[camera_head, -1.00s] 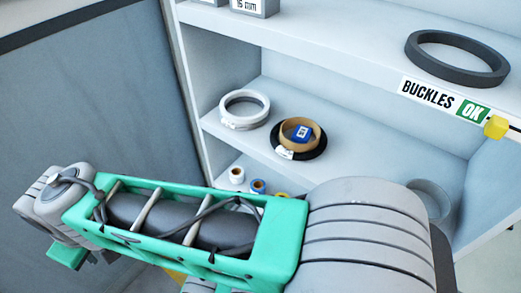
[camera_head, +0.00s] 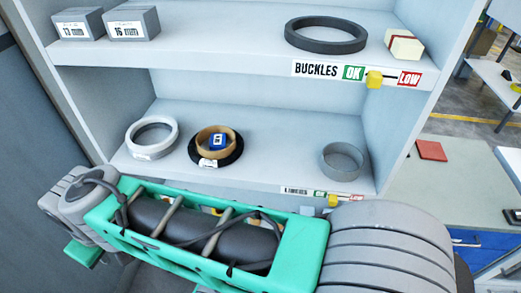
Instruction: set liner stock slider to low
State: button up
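The lower shelf edge bears a small label (camera_head: 300,191), partly hard to read, that looks like "LINERS". Next to it is a green OK mark (camera_head: 320,195), then a yellow slider knob (camera_head: 333,200) close to the OK end. A red mark (camera_head: 357,198) shows at the right end of this strip, its text too small to read. My arm, with a green link and grey joints, crosses the lower part of the view, just below the strip. My gripper's fingers are not in view.
The upper shelf has a BUCKLES strip (camera_head: 316,69) with its own yellow knob (camera_head: 374,79) between OK and LOW. A black ring (camera_head: 326,47), white roll (camera_head: 152,150), tan-and-black roll (camera_head: 232,160) and grey ring (camera_head: 342,174) sit on shelves. A bench (camera_head: 460,190) stands right.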

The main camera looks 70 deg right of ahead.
aim_at(333, 199)
jog(key=z, duration=0.05)
jog(key=k, duration=0.9)
jog(key=z, duration=2.45)
jog(key=i, duration=0.1)
jog(key=z, duration=0.1)
jog(key=k, duration=1.3)
jog(key=z, duration=0.25)
jog(key=i, duration=0.25)
jog(key=u, duration=1.35)
jog(key=i, duration=0.9)
jog(key=u, duration=1.05)
